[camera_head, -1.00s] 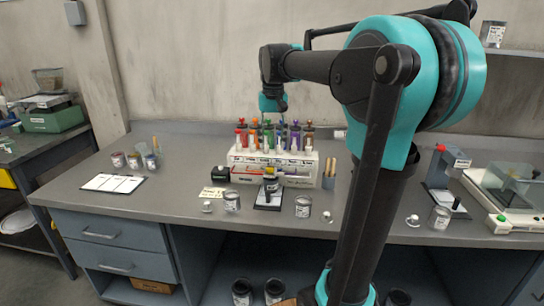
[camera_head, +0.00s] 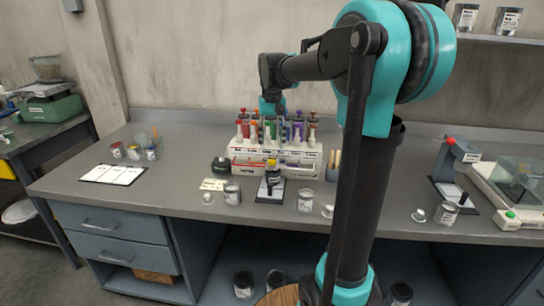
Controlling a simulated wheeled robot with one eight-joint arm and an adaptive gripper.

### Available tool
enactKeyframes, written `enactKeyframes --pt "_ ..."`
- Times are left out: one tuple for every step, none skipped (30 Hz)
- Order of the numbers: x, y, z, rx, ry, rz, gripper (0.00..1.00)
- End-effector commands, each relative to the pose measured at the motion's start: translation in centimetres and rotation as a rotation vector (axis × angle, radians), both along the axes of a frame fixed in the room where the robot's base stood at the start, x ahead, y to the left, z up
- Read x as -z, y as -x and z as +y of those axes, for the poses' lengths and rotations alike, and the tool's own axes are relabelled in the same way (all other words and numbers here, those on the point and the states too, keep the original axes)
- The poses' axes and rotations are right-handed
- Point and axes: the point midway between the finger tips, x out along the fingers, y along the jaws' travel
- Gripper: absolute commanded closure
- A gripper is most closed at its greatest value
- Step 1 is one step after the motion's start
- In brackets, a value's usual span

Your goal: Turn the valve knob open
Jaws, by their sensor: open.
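A white dispenser rack (camera_head: 248,167) stands at the back middle of the grey bench. It holds a row of colour-topped tubes or valves, with red, orange, green, blue and purple tops. Which of these is the valve knob, I cannot tell at this size. My gripper (camera_head: 271,112) is small at the end of my teal and black arm, over the left-middle part of the row. Its fingers are hard to make out against the coloured tops, and I cannot tell whether they touch one. It reads as open, with nothing seen held in it.
In front of the rack stand a small dark stand with a yellow-topped bottle (camera_head: 271,176) and cans (camera_head: 232,193), (camera_head: 304,201). White sheets (camera_head: 112,174) lie left. A black-based stand (camera_head: 455,165) and a balance (camera_head: 505,190) are right.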

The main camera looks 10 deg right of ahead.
Motion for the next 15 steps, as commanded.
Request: enactKeyframes --pt "1.0 0.0 0.0 0.0 0.0 0.0 0.54" --pt "1.5 0.0 0.0 0.0 0.0 0.0 0.54" --pt "2.2 0.0 0.0 0.0 0.0 0.0 0.54" --pt "2.7 0.0 0.0 0.0 0.0 0.0 0.54" --pt "3.2 0.0 0.0 0.0 0.0 0.0 0.54" --pt "3.7 -0.1 0.0 0.0 0.0 0.0 0.54" --pt "4.0 -0.1 0.0 0.0 0.0 0.0 0.54" --pt "4.4 0.0 0.0 0.0 0.0 0.0 0.54" --pt "4.7 0.0 0.0 0.0 0.0 0.0 0.54" --pt "5.0 0.0 0.0 0.0 0.0 0.0 0.54" --pt "5.2 0.0 0.0 0.0 0.0 0.0 0.54" --pt "5.4 0.0 0.0 0.0 0.0 0.0 0.54" --pt "5.5 0.0 0.0 0.0 0.0 0.0 0.54" --pt "5.6 0.0 0.0 0.0 0.0 0.0 0.54" --pt "5.7 0.0 0.0 0.0 0.0 0.0 0.54"
